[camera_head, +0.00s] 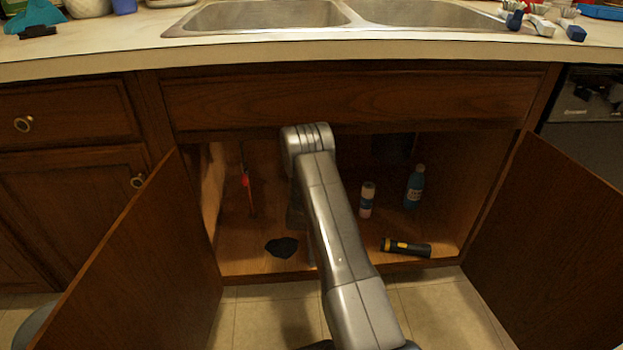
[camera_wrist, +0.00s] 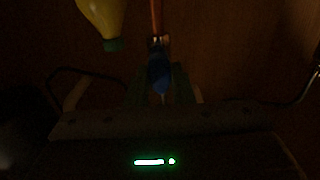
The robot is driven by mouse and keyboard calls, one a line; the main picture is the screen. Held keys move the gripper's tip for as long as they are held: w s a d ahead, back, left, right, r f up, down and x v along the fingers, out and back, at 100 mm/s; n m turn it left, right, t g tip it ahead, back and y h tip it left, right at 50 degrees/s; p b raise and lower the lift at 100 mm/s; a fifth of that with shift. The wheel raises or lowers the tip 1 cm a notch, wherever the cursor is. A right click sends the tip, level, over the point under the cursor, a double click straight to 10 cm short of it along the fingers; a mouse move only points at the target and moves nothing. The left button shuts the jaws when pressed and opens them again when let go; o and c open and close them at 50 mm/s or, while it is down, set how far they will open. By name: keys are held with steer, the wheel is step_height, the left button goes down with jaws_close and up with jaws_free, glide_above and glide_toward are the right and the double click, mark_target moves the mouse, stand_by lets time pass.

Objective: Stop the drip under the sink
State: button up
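The cabinet under the sink stands open, and my arm reaches into it in the head view, hiding my gripper. A small red piece (camera_head: 245,180), possibly a valve handle, shows on a thin upright line at the cabinet's left. The dark wrist view shows a blue piece (camera_wrist: 159,75), possibly a valve handle, at the end of a copper-coloured pipe (camera_wrist: 156,18). My gripper (camera_wrist: 160,85) appears as dim finger shapes on either side of the blue piece. Whether they touch it is too dark to tell. No dripping water can be made out.
On the cabinet floor are a dark crumpled thing (camera_head: 283,246), a white and blue can (camera_head: 367,199), a blue bottle (camera_head: 414,187) and a flashlight (camera_head: 406,247). Open doors (camera_head: 150,262) flank the opening. A yellow bottle (camera_wrist: 103,16) with a green cap is near my gripper.

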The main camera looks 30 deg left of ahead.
steer(key=shift+m, duration=0.4)
jaws_close()
steer(key=shift+w+d+m, duration=0.1)
steer(key=shift+d+m, duration=0.05)
steer(key=shift+m, duration=3.05)
steer(key=o, duration=0.9)
jaws_free()
steer(key=p+v, duration=0.4)
steer(key=v, duration=0.9)
steer(key=shift+s+d+f, duration=0.1)
steer(key=shift+s+d, duration=0.15)
steer(key=shift+s, duration=0.05)
